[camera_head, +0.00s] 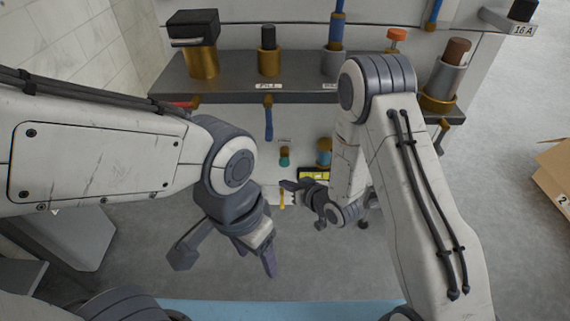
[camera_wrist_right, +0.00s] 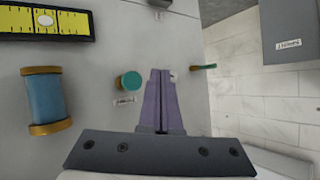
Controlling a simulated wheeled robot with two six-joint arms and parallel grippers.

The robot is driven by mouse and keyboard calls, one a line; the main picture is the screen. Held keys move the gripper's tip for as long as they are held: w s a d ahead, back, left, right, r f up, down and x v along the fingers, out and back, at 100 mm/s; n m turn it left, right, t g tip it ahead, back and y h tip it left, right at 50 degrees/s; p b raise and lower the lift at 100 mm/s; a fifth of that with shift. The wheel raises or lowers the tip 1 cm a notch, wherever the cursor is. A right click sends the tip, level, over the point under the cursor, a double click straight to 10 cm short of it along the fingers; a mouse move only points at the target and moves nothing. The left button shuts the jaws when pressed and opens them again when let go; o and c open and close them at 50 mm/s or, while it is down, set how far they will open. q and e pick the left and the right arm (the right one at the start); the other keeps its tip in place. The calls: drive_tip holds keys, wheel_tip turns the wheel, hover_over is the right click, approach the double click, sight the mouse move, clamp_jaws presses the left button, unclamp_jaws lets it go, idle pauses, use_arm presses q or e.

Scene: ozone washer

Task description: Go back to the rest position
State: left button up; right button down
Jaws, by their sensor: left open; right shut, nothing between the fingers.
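My left gripper (camera_head: 226,260) is low in the head view, with its two dark fingers spread wide apart and nothing between them. My right gripper (camera_head: 287,185) is farther forward, near the front panel of the machine, and partly hidden by its own wrist. In the right wrist view my right gripper (camera_wrist_right: 160,72) shows its two fingers pressed together and empty. A green round knob (camera_wrist_right: 131,81) on the white panel (camera_wrist_right: 105,60) appears just left of the fingers. Whether the fingertips touch the panel cannot be told.
A blue cylinder with brass ends (camera_wrist_right: 45,100) and a yellow gauge (camera_wrist_right: 47,24) are on the panel. Above it, a grey shelf (camera_head: 225,84) bears several brass and dark fittings. A cardboard box (camera_head: 553,172) stands at the right. Grey floor is open between.

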drive_tip(key=s+r+n+g+h, duration=0.1)
drive_tip(key=s+r+g+h, duration=0.3)
drive_tip(key=s+r, duration=0.45)
drive_tip(key=s+d+r+n+g+h, duration=0.1)
drive_tip(key=s+r+g, duration=0.1)
drive_tip(key=s+r, duration=0.35)
drive_tip(key=s+d+r+g+h, duration=0.1)
drive_tip(key=s+d+r+g, duration=0.1)
drive_tip(key=s, duration=0.7)
drive_tip(key=s+d+r+n+g, duration=0.1)
drive_tip(key=s+r+g, duration=0.15)
drive_tip(key=s, duration=0.45)
wheel_tip(320, 180, up, 37)
drive_tip(key=p, duration=3.6)
drive_tip(key=shift+m+t+h, duration=0.3)
drive_tip(key=shift+t, duration=0.05)
drive_tip(key=shift+d+f, duration=0.1)
